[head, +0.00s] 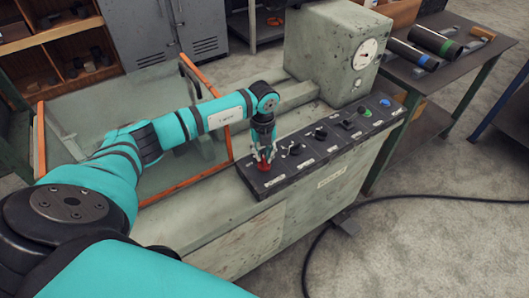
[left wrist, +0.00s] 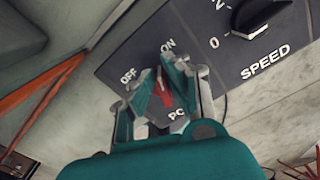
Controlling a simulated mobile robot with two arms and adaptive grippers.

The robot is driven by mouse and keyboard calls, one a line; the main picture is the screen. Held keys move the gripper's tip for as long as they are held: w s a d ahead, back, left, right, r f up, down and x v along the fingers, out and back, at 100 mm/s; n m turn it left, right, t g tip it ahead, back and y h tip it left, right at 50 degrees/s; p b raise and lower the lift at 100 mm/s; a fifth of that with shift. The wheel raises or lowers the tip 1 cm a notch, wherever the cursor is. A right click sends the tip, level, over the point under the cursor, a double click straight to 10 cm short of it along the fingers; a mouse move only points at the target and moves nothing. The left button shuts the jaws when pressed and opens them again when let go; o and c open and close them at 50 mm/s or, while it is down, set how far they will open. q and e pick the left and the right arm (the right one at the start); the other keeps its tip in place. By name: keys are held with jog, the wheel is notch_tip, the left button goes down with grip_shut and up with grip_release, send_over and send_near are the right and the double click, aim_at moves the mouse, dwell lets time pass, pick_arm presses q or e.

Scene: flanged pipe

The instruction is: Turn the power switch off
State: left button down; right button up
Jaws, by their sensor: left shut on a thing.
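The red power switch (head: 263,167) sits at the near left end of the dark control panel (head: 278,184). In the left wrist view the red switch (left wrist: 164,98) lies between my fingers, below the printed OFF and ON labels. Its tip points up between the two labels, but I cannot tell its exact setting. My left gripper (head: 263,158) reaches down from above and is shut on the switch. In the left wrist view the left gripper (left wrist: 168,88) partly hides the switch and the POWER label. My right gripper is not in view.
A black SPEED knob (left wrist: 255,15) is beside the switch. Further knobs and a blue button (head: 385,102) follow along the panel. A gauge box (head: 325,55) stands behind it. An orange-edged guard (head: 190,178) is to the left. A black cable (head: 420,198) lies on the floor.

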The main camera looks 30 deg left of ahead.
pick_arm(q)
jog(key=n, duration=0.2)
jog(key=shift+s+a+r+n+p, duration=0.1)
jog(key=shift+s+a+n+p, duration=0.05)
jog(key=shift+n+p, duration=0.2)
jog(key=n, duration=0.2)
jog(key=n+p, duration=0.1)
jog(key=shift+s+a+n, duration=0.1)
jog(key=shift+s+n, duration=0.15)
jog(key=shift+n, duration=0.1)
jog(key=n, duration=0.1)
jog(key=n+p, duration=0.1)
jog(key=n, duration=0.1)
jog(key=shift+s+n+p, duration=0.5)
jog(key=shift+n+p, duration=0.5)
jog(key=shift+n, duration=1.2)
jog(key=c, duration=1.4)
grip_release()
jog(key=shift+o, duration=0.2)
